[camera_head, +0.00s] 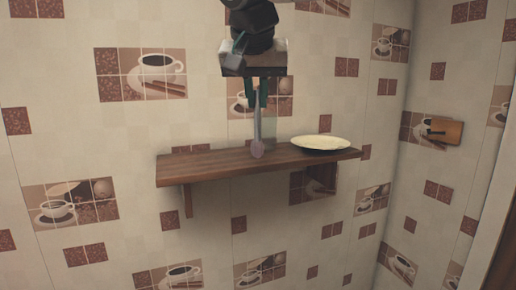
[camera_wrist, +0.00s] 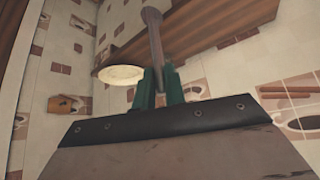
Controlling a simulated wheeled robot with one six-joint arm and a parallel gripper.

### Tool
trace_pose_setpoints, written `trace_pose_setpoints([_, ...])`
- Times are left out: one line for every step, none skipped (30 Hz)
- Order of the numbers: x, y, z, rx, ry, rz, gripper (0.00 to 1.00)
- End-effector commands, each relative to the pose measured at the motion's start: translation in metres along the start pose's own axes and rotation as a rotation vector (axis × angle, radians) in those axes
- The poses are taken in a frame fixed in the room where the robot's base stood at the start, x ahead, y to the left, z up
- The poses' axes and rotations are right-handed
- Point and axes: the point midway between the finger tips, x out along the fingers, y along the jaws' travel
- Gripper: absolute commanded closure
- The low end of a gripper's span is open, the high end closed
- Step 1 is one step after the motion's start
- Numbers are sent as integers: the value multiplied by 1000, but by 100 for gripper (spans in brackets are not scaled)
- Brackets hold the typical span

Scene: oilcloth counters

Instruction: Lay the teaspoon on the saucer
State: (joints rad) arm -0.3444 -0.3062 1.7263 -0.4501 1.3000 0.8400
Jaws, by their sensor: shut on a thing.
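The teaspoon (camera_head: 257,148) hangs upright from my gripper (camera_head: 257,95), its bowl down, near the front edge of the wooden shelf. My gripper's green fingers are shut on its upper handle. In the wrist view the spoon (camera_wrist: 154,35) runs away from between the fingers of my gripper (camera_wrist: 158,82). The saucer (camera_head: 320,143), a pale cream dish, lies on the right part of the shelf, to the right of the spoon and apart from it. It also shows in the wrist view (camera_wrist: 121,76), left of the fingers. I cannot tell whether the spoon's bowl touches the shelf.
The wooden shelf (camera_head: 205,164) is fixed to the tiled wall on brackets and is bare left of the spoon. A small wooden plate with a dark handle or hook (camera_head: 445,131) is on the right wall. A brown edge (camera_head: 497,245) stands at the far right.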

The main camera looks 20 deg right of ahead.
Motion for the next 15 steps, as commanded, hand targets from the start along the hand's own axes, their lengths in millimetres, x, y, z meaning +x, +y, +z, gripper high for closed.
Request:
trace_pose_setpoints([-4,2,-1,1,2,-1,100])
trace_pose_setpoints([-3,2,-3,2,2,-1,100])
trace_pose_setpoints([0,3,-7,3,2,1,100])
trace_pose_setpoints([3,2,-11,3,2,1,100])
trace_pose_setpoints([7,1,-16,3,2,1,100])
trace_pose_setpoints([14,0,-24,3,1,1,100])
trace_pose_setpoints([20,-1,-30,4,0,2,100])
trace_pose_setpoints([25,-2,-36,3,0,1,100])
trace_pose_setpoints([33,-2,-44,3,1,1,100])
trace_pose_setpoints([38,-3,-51,2,0,2,100])
trace_pose_setpoints([43,-4,-57,2,1,1,100])
trace_pose_setpoints([50,-5,-65,3,1,0,100])
trace_pose_setpoints([56,-6,-71,2,0,0,100])
trace_pose_setpoints([61,-6,-77,3,0,1,100])
trace_pose_setpoints([68,-7,-85,2,1,1,100])
